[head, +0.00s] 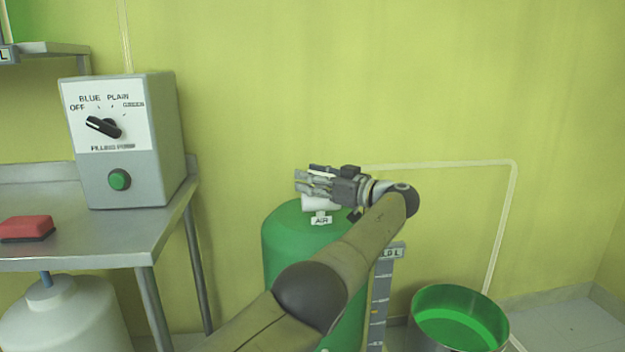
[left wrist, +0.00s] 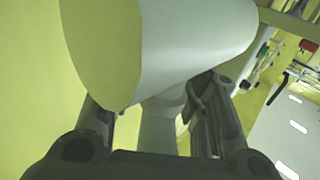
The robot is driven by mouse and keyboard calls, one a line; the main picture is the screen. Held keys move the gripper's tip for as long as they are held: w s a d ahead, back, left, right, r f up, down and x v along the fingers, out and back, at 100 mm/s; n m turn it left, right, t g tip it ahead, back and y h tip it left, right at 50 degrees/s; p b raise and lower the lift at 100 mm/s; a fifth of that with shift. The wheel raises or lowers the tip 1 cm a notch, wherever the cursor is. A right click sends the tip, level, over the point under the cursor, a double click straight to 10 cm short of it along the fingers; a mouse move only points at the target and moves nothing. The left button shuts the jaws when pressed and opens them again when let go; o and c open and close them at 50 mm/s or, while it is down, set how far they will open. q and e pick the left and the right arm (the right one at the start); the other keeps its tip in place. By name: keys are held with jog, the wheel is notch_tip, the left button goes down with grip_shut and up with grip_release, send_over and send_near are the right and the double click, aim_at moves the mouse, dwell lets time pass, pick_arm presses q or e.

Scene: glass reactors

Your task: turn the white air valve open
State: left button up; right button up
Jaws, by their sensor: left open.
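The white air valve (head: 317,204) sits on top of the green tank (head: 285,240), above a small "AIR" label (head: 321,220). My left gripper (head: 312,182) is at the valve, its fingers pointing left just above and over the white body and hiding part of it. In the left wrist view the valve's thick white cylinder (left wrist: 195,45) fills the top, and its narrower stem (left wrist: 160,125) shows between the fingers of my open left gripper (left wrist: 160,120). I cannot tell whether any finger touches it. My right gripper is not in view.
A grey pump box (head: 140,170) with a black knob and green button stands on the metal table (head: 90,250) at left, near a red block (head: 27,228). A green-lined bucket (head: 460,318) stands at lower right. A thin pipe (head: 440,164) runs along the yellow wall.

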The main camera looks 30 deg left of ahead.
pick_arm(q)
jog(key=s+d, duration=0.1)
jog(key=d, duration=0.6)
jog(key=shift+d, duration=0.25)
